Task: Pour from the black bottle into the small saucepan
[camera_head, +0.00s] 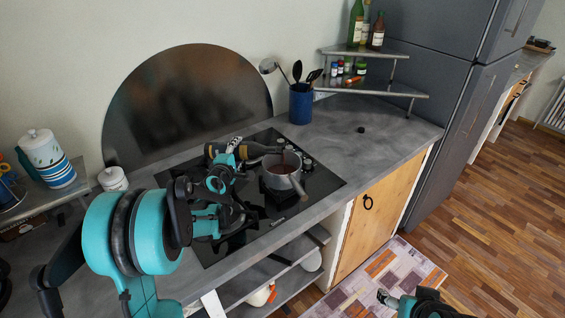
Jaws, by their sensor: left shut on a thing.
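The black bottle (256,149) lies tilted nearly level above the stove, with its neck pointing right toward the small saucepan. My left gripper (229,158) is shut on the bottle and hides part of its body. The small saucepan (281,168) stands on the black cooktop, just right of the bottle, with its handle toward the front right. Its inside looks reddish brown; I cannot tell whether liquid is flowing. My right gripper (386,297) is low at the bottom edge, in front of the counter, too small to tell whether it is open.
A blue utensil holder (300,104) stands behind the saucepan. A corner shelf (372,91) carries bottles and small jars. A small dark object (361,129) lies on the otherwise clear right counter (385,128). White canisters (48,158) stand at left. A grey fridge (440,100) rises at the right.

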